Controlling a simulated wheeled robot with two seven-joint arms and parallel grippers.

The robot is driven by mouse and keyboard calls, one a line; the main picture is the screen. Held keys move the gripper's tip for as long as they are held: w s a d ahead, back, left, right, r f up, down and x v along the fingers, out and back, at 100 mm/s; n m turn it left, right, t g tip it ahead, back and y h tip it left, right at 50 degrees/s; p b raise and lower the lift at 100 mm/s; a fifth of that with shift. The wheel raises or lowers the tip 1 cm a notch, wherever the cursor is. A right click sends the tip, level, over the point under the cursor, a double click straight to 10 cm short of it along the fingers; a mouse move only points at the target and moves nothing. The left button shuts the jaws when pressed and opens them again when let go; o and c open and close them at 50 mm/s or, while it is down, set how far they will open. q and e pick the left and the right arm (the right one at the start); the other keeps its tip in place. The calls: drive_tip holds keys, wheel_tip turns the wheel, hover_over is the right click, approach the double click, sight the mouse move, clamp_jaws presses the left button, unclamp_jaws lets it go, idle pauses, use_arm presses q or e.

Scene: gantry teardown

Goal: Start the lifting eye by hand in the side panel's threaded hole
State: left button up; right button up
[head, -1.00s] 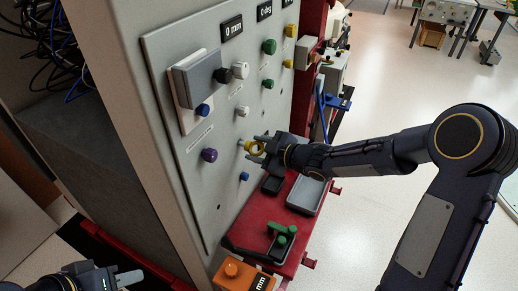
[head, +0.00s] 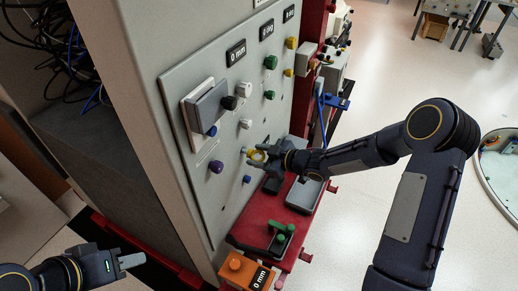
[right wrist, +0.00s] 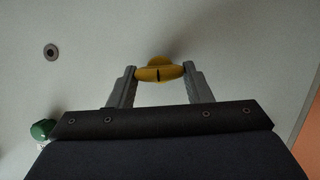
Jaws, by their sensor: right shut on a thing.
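The yellow lifting eye (head: 257,156) is held between the fingertips of my right gripper (head: 266,154), close to the grey side panel (head: 221,190). Its shank end points toward the panel; I cannot tell whether it touches or sits in a hole. In the right wrist view the eye (right wrist: 158,73) is pinched between both fingers of the right gripper (right wrist: 160,78), with the panel (right wrist: 250,50) behind it. A dark round hole (right wrist: 50,52) shows in the panel, apart from the eye. My left gripper (head: 128,261) is at the lower left, away from the panel.
Several knobs stick out of the panel, including a purple one (head: 216,166) and a blue one (head: 247,179). A grey box (head: 208,103) is mounted higher up. Below are a red ledge (head: 250,232) with dark trays, green-handled parts (head: 281,237) and an orange block (head: 238,266).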

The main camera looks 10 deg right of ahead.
drive_tip(key=shift+f, duration=0.1)
drive_tip(key=shift+p, duration=0.3)
drive_tip(key=p, duration=0.2)
drive_tip(key=m+p, duration=0.1)
drive_tip(key=p, duration=0.2)
drive_tip(key=shift+d+r+g+y, duration=0.1)
drive_tip(key=shift+r+g+y, duration=0.2)
drive_tip(key=shift+g, duration=0.1)
drive_tip(key=shift+w+f+m+g+p, duration=0.15)
drive_tip(key=shift+m+g+p, duration=0.15)
drive_tip(key=shift+m+p, duration=0.3)
drive_tip(key=shift+f, duration=0.15)
drive_tip(key=shift+m+g+y, duration=0.6)
drive_tip(key=shift+m, duration=0.5)
